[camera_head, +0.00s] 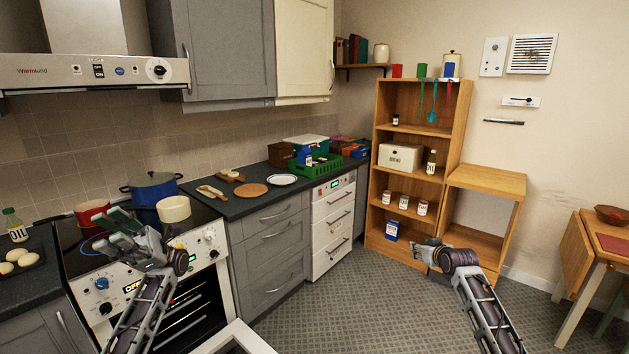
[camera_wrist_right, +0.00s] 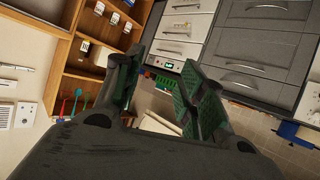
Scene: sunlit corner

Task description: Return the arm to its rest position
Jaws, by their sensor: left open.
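My left arm reaches in from the lower left in the head view. Its gripper (camera_head: 118,238) is open, in front of the stove and close to the cream pot (camera_head: 173,209); whether they touch I cannot tell. My right arm comes up from the lower right. Its gripper (camera_head: 424,246) hangs over the floor in front of the wooden shelf, apart from it. In the right wrist view the right gripper (camera_wrist_right: 160,100) has its fingers spread with nothing between them.
The stove (camera_head: 130,285) also carries a blue pot (camera_head: 152,187) and a red pot (camera_head: 91,212). The oven looks open, with a white door edge (camera_head: 235,338) low in front. A wooden shelf (camera_head: 457,135) and table (camera_head: 575,258) stand right. The middle floor (camera_head: 340,310) is clear.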

